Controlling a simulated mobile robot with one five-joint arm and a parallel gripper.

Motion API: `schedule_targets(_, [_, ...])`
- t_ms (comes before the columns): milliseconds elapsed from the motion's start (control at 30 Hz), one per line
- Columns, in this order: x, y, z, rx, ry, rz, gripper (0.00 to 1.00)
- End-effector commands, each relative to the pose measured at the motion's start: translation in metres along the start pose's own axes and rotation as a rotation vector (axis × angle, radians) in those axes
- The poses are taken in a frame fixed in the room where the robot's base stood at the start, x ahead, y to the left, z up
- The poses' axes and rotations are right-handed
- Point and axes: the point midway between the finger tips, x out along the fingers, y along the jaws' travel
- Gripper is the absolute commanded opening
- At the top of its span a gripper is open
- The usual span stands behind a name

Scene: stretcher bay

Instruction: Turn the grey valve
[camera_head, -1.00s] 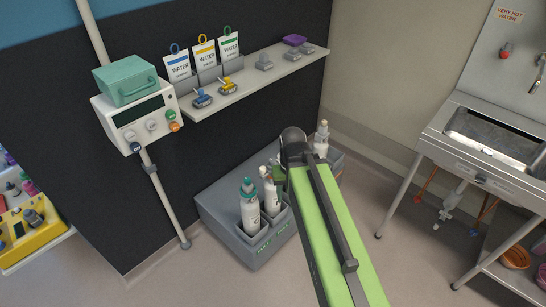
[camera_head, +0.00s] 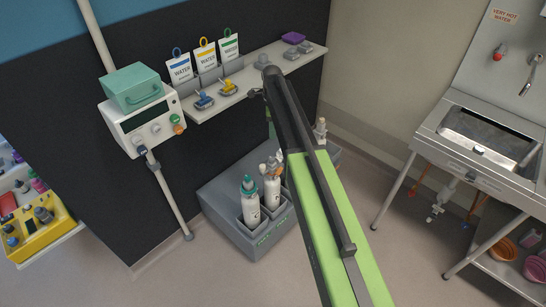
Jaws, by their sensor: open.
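Small grey fittings stand on the wall shelf: one (camera_head: 263,61) just left of my arm's top end, and others (camera_head: 305,47) at the shelf's right end. I cannot tell which is the grey valve. Blue (camera_head: 203,99) and yellow (camera_head: 228,87) lever fittings stand farther left on the shelf. My gripper (camera_head: 255,93) is mostly hidden behind my arm; a small dark part shows just below the shelf's front edge. It is open, and I see nothing held.
A grey box (camera_head: 222,205) with several bottles stands on the floor under the shelf (camera_head: 214,106). A green-topped monitor (camera_head: 145,125) hangs on a pole at left. A steel sink (camera_head: 487,140) stands at right. The floor between box and sink is clear.

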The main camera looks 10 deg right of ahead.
Motion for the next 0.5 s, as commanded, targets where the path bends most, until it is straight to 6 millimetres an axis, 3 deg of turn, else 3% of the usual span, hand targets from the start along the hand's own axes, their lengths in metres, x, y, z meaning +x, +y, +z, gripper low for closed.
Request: schedule_targets(500, [0.106, 0.000, -0.001, -0.001, 0.000, 0.000, 0.48])
